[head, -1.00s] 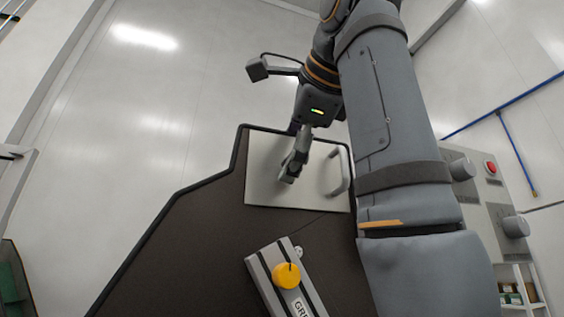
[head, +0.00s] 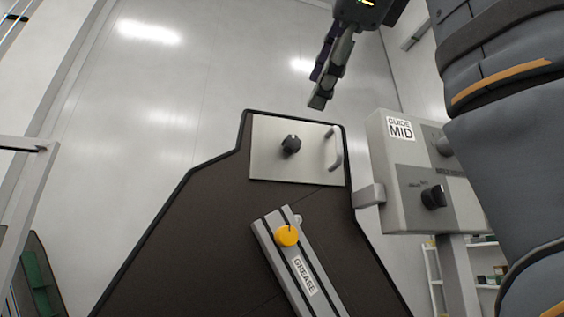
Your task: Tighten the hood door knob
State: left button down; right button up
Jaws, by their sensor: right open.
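The hood door (head: 268,166) is a pale metal panel set in the top of the dark machine housing. The black hood door knob (head: 291,144) sits near its middle, fully in sight. A grey bar handle (head: 334,148) stands at the door's right side. My right gripper (head: 318,100) hangs above and to the right of the knob, apart from it. It is open and holds nothing that I can see. My left gripper is out of view.
A grey control box (head: 405,160) labelled "GUIDE MID" with a black knob (head: 433,197) stands at right. Space left of the door is clear.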

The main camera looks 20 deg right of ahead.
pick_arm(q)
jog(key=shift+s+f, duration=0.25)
pick_arm(e)
jog(key=shift+s+f, duration=0.1)
jog(key=shift+s, duration=0.05)
jog(key=shift+s, duration=0.15)
